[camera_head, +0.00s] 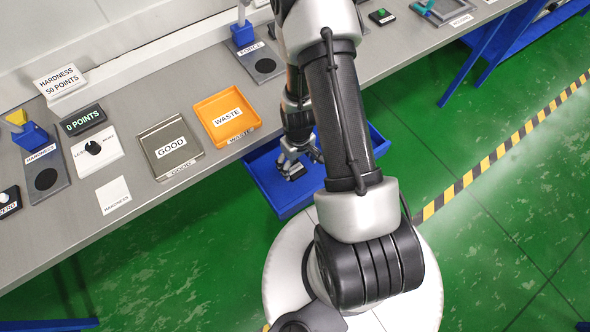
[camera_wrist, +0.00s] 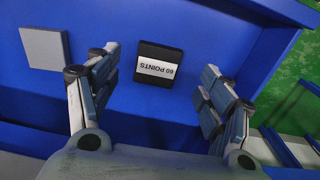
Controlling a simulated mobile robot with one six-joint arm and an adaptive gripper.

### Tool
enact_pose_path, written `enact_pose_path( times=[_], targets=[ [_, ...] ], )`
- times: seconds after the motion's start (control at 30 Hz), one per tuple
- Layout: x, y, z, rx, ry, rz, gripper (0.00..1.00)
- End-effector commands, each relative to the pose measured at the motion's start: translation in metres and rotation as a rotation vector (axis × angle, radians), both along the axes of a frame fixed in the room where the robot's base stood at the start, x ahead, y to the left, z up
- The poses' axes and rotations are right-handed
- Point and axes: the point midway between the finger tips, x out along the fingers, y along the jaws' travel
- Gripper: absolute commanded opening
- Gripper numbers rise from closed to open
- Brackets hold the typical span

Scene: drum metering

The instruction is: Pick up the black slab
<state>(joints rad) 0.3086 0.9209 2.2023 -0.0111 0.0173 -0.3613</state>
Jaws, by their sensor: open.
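The black slab (camera_wrist: 159,63) lies flat in the blue tray (camera_wrist: 208,22), with a white label reading "60 POINTS" that appears upside down in the wrist view. My gripper (camera_wrist: 168,95) is open, with its two fingers apart on either side of the slab in that view. The slab shows between and a little beyond the fingertips, with nothing held. In the head view my gripper (camera_head: 292,170) is over the blue tray (camera_head: 270,197) beside the bench, and the slab is hidden there.
A grey square slab (camera_wrist: 44,48) lies in the tray, left of the black one. The bench (camera_head: 120,232) holds a "GOOD" tray (camera_head: 168,165), an orange "WASTE" tray (camera_head: 210,105) and a hardness station (camera_head: 45,165). The tray's walls stand close around my gripper.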

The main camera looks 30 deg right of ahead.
Motion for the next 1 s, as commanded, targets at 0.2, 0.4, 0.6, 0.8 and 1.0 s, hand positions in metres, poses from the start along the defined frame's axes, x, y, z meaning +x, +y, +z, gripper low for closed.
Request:
enact_pose_path(
  times=[0.2, 0.4, 0.6, 0.8, 1.0],
  targets=[
    [-0.004, -0.001, -0.032, 0.001, 0.002, -0.001, 0.73],
    [-0.004, -0.001, -0.050, 0.001, 0.001, 0.000, 0.73],
    [-0.003, -0.001, -0.049, 0.001, 0.000, 0.000, 0.73],
    [-0.003, -0.001, -0.049, 0.001, 0.001, 0.000, 0.59],
    [-0.003, -0.001, -0.049, 0.001, 0.001, 0.000, 0.46]
  ],
)
